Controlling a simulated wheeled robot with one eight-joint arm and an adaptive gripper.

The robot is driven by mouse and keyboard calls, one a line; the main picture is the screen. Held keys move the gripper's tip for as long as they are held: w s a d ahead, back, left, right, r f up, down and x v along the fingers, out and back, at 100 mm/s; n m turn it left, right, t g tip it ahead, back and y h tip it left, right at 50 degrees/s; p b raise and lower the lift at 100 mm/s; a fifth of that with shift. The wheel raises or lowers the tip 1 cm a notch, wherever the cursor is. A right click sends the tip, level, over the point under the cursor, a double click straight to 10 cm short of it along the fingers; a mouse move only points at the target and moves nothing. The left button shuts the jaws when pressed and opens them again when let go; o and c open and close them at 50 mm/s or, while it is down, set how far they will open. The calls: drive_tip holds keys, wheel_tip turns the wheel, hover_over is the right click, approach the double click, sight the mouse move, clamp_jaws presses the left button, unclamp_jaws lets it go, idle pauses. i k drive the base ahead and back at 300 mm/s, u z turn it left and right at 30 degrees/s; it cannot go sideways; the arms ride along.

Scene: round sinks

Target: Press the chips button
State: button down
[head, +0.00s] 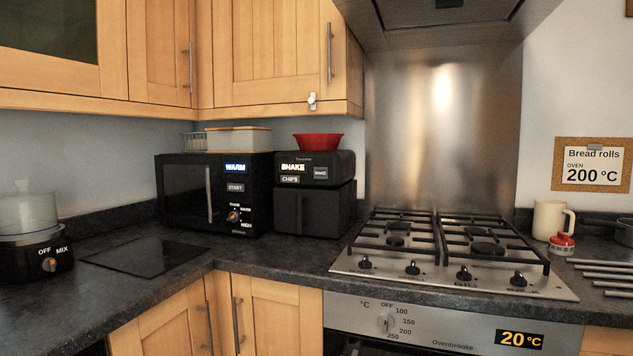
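The black air fryer (315,195) stands on the worktop in the corner, right of the microwave. Its upper panel shows a lit "SHAKE" display (293,167). The chips button (290,180) is a small grey label-like button below that display, at the left of the panel. A bake button (320,173) sits to its right. The fryer's front drawer with a vertical handle is below, and looks closed. My gripper is not in view.
A black microwave (207,193) stands left of the fryer, showing "WARM". A red bowl (318,141) sits on the fryer. The gas hob (453,250) is to the right. A mixer (32,233) stands far left. Worktop in front of the fryer (285,252) is clear.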

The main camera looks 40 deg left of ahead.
sight(284, 178)
drive_tip(key=u, duration=0.05)
drive_tip(key=k, duration=0.75)
drive_tip(key=u, duration=1.75)
drive_tip(key=i, duration=0.55)
drive_tip(key=u, duration=0.05)
